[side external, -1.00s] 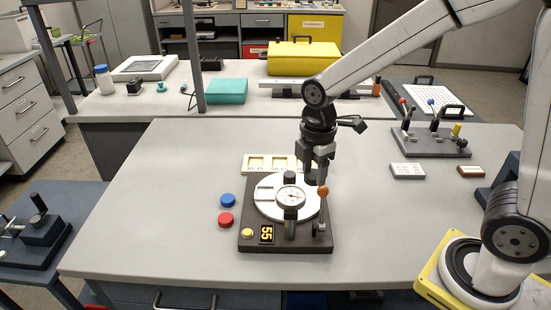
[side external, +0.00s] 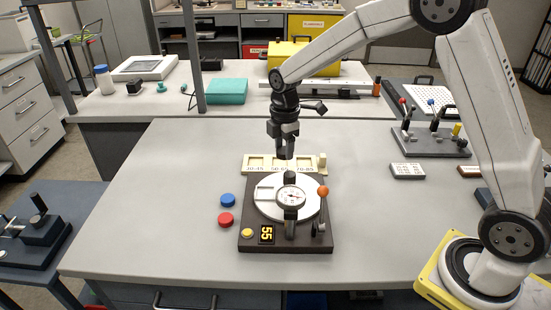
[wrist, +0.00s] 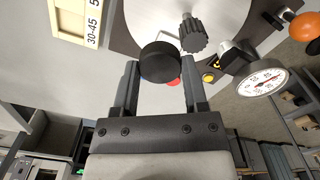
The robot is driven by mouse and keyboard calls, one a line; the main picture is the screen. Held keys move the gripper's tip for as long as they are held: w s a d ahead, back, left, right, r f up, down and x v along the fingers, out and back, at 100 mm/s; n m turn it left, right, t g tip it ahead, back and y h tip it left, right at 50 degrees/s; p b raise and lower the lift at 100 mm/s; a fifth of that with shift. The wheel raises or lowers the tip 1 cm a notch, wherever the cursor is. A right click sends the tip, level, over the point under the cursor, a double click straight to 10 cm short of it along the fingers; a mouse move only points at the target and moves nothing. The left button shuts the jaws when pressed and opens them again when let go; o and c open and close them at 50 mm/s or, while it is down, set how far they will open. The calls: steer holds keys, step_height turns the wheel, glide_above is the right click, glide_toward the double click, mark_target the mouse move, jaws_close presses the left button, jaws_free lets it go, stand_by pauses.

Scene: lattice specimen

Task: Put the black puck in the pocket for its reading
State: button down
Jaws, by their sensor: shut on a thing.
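The black puck (wrist: 159,62) sits between my fingertips in the wrist view. My gripper (side external: 285,155) is shut on it, held in the air above the back of the tester; in the side view the puck is hard to tell from the dark fingers. The pocket strip (side external: 247,164) stands behind the tester with pockets labelled by ranges; the wrist view shows "30-45" on the strip (wrist: 76,15), and the side view shows "50-65" and "70-85". The dark tester (side external: 321,243) has a round white plate, a dial gauge (side external: 291,197) and a display (side external: 266,234) reading 55.
A blue puck (side external: 228,200) and a red puck (side external: 226,220) lie left of the tester. An orange-knobbed lever (side external: 322,191) rises at its right, and a yellow button (side external: 247,233) is at its front left. The grey bench is clear to the left.

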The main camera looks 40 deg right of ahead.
glide_above(280, 163)
steer(key=f, duration=0.7)
steer(key=shift+s+a+f, duration=0.25)
steer(key=shift+s+a, duration=0.05)
steer(key=shift+a, duration=0.1)
steer(key=shift+w+d+f, duration=0.25)
steer(key=shift+d+f, duration=0.15)
steer(key=shift+f, duration=0.15)
steer(key=shift+f, duration=1.95)
steer(key=shift+c, duration=0.2)
jaws_free()
steer(key=shift+o, duration=0.2)
